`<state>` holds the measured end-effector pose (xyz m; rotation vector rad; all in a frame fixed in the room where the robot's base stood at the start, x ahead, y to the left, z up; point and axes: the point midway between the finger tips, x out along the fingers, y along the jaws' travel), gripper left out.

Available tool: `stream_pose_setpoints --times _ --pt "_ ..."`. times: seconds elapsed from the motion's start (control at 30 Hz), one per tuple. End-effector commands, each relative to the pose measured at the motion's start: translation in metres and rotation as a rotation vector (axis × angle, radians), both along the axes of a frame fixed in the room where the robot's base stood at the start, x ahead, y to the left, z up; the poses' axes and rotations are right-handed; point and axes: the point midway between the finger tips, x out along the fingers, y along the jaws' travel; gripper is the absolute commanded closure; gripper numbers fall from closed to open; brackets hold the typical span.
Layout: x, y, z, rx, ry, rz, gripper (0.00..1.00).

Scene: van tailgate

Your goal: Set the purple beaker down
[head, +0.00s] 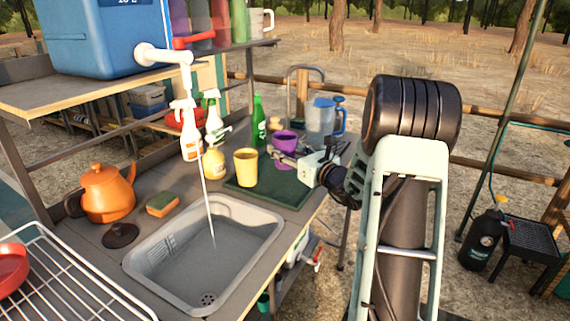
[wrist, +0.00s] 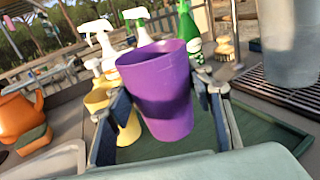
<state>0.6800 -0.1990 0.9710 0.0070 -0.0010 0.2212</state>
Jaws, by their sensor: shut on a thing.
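The purple beaker (head: 285,138) is upright in the head view, at the far end of the dark green mat (head: 262,196). My gripper (head: 284,157) reaches in from the right and is shut on the beaker. I cannot tell whether the beaker's base touches the mat.
A yellow cup (head: 246,167) stands on the mat's left side. A green bottle (head: 258,122), spray bottles (head: 190,135) and a clear blue-handled jug (head: 321,118) stand close behind. The sink (head: 205,250) is front left, beside an orange kettle (head: 108,190). The mat's front half is clear.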

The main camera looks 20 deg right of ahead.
Motion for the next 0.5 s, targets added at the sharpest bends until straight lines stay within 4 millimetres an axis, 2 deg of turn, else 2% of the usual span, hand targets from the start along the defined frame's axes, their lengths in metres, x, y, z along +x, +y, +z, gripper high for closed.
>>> stream_pose_setpoints --times 0.1,0.33,0.5 --pt "0.01 -0.004 -0.013 0.0 -0.001 0.0 0.74" --pt "0.018 -0.007 -0.025 0.0 0.0 0.0 0.74" --pt "0.019 -0.007 -0.05 0.001 0.001 0.001 0.74"
